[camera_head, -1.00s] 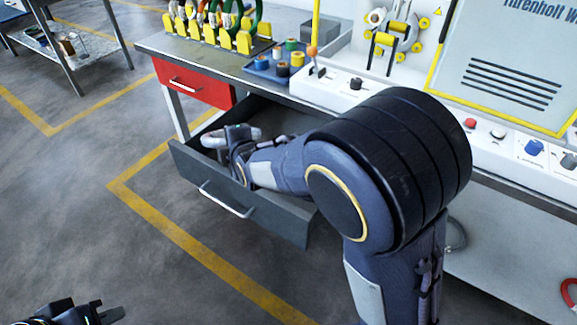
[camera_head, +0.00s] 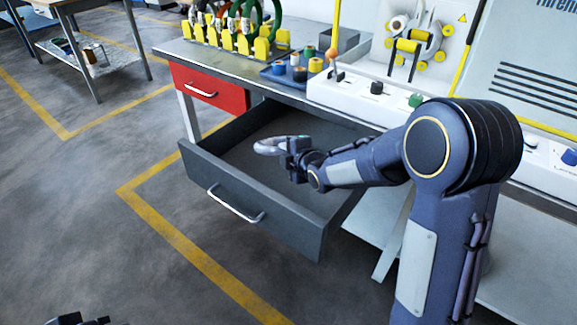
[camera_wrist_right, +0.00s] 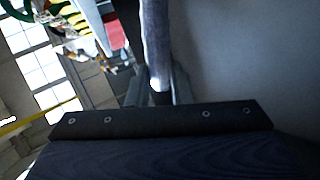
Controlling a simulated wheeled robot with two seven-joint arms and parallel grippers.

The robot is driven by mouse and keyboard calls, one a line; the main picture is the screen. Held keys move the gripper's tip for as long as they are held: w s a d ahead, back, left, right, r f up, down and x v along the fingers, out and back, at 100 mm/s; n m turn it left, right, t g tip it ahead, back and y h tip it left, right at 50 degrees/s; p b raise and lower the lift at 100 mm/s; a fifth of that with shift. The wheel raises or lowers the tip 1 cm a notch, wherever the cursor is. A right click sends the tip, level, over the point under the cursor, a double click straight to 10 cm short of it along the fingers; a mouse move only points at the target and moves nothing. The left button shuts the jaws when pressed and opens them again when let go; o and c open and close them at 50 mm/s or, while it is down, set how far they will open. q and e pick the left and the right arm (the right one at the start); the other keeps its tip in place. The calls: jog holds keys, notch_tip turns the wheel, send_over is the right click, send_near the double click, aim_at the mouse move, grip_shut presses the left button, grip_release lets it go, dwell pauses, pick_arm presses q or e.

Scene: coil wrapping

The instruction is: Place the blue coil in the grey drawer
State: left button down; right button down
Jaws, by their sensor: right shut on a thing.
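The grey drawer (camera_head: 225,188) is pulled open under the workbench, and its visible floor is bare. My right gripper (camera_head: 286,147) is over the drawer, shut on a pale, whitish-grey coil (camera_head: 266,147); no clear blue shows on it. The coil looks tilted and nearly edge-on. I cannot tell whether it touches the drawer. My left gripper (camera_head: 82,321) is mostly cut off at the bottom left edge.
A red drawer (camera_head: 218,92) is shut left of the grey one. The bench top (camera_head: 195,52) holds a yellow rack (camera_head: 225,42) with several coloured coils and a blue tray (camera_head: 285,75) of small spools. A white control panel (camera_head: 350,92) stands to the right. Open floor lies in front.

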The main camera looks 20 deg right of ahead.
jog(key=shift+w+d+f+b, duration=0.15)
jog(key=shift+f+b, duration=0.1)
jog(key=shift+f, duration=0.7)
jog(key=shift+w+d+f+b, duration=0.1)
jog(key=shift+d+f+b, duration=0.1)
jog(key=shift+f, duration=0.7)
jog(key=shift+s, duration=0.1)
jog(key=shift+f, duration=0.2)
jog(key=c, duration=1.3)
grip_release()
